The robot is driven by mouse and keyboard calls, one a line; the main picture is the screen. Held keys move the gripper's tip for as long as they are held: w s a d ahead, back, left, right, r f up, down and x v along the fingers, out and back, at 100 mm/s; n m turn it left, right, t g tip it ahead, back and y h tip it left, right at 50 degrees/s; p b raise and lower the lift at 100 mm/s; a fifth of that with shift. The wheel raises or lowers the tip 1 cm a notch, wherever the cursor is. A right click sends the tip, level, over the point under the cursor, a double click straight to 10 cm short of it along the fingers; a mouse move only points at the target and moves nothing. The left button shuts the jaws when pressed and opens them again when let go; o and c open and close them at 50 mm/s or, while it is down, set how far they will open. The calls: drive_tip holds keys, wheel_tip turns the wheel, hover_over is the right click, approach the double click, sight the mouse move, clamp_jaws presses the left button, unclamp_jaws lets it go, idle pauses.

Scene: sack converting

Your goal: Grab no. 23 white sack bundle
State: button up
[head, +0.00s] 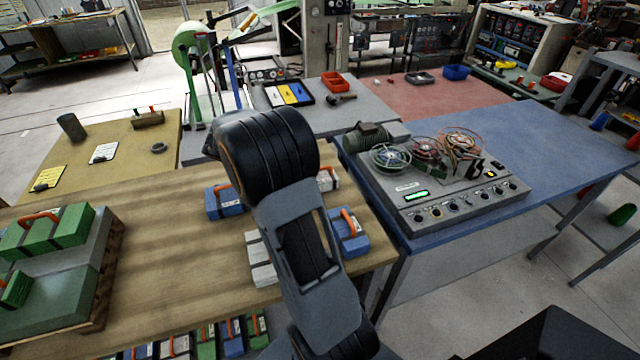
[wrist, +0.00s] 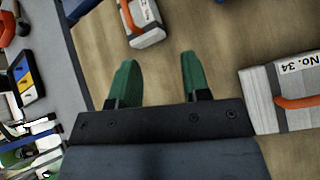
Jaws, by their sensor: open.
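In the wrist view, my gripper (wrist: 158,58) has two green fingers spread apart with only wooden tabletop between them. A white sack bundle (wrist: 147,36) with an orange handle lies beyond the fingertips, cut by the top edge; I cannot read a number on it. Another white bundle (wrist: 262,100), labelled No. 34, lies to the right of the fingers, apart from them. No label 23 is readable. In the head view, my arm hides the gripper. One white bundle (head: 262,262) shows left of the arm, and another (head: 328,180) shows partly behind it.
Blue bundles (head: 228,206) (head: 352,240) lie close to the white ones on the wooden table (head: 180,230). Green bundles (head: 60,232) sit on a pallet stack at left. A grey control machine (head: 450,195) stands on the blue table at right. More bundles (head: 232,340) show below the table edge.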

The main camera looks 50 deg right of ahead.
sight(321, 177)
drive_tip(key=shift+s+d+f+n+g+h+p, duration=0.15)
drive_tip(key=shift+d+f+n+g+h, duration=0.4)
drive_tip(key=shift+d+f, duration=1.45)
drive_tip(key=shift+s+d+f+n+g+h+p, duration=0.2)
drive_tip(key=shift+d+f+n+h, duration=0.6)
drive_tip(key=shift+d, duration=2.15)
drive_tip(key=shift+s+d+f+n+g+h+p, duration=0.2)
drive_tip(key=shift+d+f+n+g, duration=0.3)
drive_tip(key=shift+d+f, duration=1.6)
drive_tip(key=shift+w+d+r, duration=0.15)
drive_tip(key=shift+d+r, duration=0.2)
drive_tip(key=shift+r, duration=0.05)
clamp_jaws()
